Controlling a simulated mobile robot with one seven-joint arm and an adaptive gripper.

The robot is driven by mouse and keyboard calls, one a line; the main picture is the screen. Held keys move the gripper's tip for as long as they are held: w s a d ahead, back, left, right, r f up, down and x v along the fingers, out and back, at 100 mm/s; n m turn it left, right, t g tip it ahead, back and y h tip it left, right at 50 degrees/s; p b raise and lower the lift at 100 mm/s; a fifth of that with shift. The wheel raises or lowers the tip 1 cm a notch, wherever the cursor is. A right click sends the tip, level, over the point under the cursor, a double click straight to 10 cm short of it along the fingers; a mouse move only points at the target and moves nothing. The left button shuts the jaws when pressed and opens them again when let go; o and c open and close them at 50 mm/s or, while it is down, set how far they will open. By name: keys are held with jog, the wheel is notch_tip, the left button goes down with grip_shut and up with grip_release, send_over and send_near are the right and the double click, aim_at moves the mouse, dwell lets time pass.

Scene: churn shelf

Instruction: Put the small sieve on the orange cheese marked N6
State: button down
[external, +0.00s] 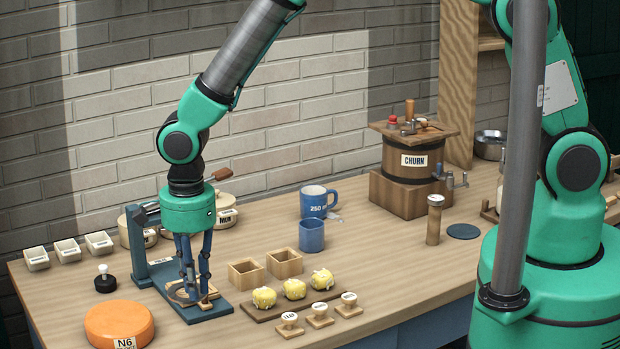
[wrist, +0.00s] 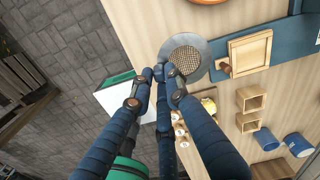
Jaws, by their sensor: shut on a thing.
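The orange cheese (external: 119,326), a thick round marked N6, lies at the front left of the table. Its edge shows at the top of the wrist view (wrist: 207,1). The small sieve (wrist: 186,58) is a round grey rim with a mesh centre, at my fingertips in the wrist view. The exact grip is partly hidden by the fingers.
The blue board (external: 213,312) carries a square wooden piece (external: 207,304) close to the sieve. Wooden boxes (external: 285,264), yellow lumps on a board (external: 262,312) and blue mugs (external: 312,236) stand to the right.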

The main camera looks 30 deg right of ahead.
jog(key=shift+a, duration=0.1)
jog(key=p, duration=0.2)
send_over(110, 336)
jog(key=f, duration=0.2)
jog(key=shift+r, duration=0.25)
dwell(0.5)
jog(key=shift+f, duration=1.75)
jog(key=shift+f, duration=0.15)
jog(key=c, duration=1.7)
grip_release()
